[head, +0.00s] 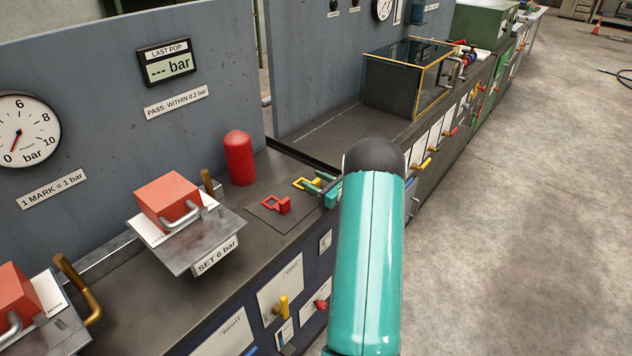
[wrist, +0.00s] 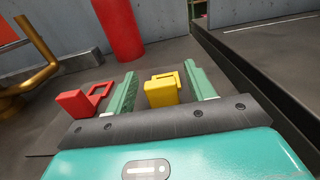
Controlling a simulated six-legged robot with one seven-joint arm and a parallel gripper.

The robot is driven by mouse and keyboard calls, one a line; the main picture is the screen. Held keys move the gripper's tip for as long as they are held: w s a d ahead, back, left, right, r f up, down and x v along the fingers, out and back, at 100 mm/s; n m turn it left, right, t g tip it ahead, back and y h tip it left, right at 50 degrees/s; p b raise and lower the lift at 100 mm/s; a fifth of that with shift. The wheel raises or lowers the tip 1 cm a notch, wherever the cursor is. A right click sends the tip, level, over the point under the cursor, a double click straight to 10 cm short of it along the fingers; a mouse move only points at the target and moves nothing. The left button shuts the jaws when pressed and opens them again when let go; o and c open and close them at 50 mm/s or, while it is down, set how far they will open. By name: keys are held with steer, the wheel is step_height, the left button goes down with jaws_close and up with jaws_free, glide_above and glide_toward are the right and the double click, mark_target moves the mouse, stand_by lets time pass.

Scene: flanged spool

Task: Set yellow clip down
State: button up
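The yellow clip (wrist: 161,93) is in the wrist view between my gripper's two green fingers. It also shows in the head view (head: 300,184), partly hidden by the fingers. It appears to rest on the dark bench surface, though its contact is hard to see. My gripper (wrist: 160,72) is open around it. A gap shows between the left finger and the clip, and the right finger is close beside it. In the head view my gripper (head: 320,186) is low over the bench, partly hidden by my teal arm.
A red clip (head: 276,205) lies left of the yellow clip on a dark square plate (head: 285,220). A red cylinder (head: 239,158) stands behind them. A lever-and-block fixture (head: 185,235) stands to the left. A glass-sided box (head: 405,80) is farther along the bench.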

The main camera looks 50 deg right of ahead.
steer(key=shift+r, duration=0.15)
steer(key=shift+s, duration=0.25)
steer(key=s+d, duration=0.1)
steer(key=s, duration=1)
steer(key=shift+s, duration=0.25)
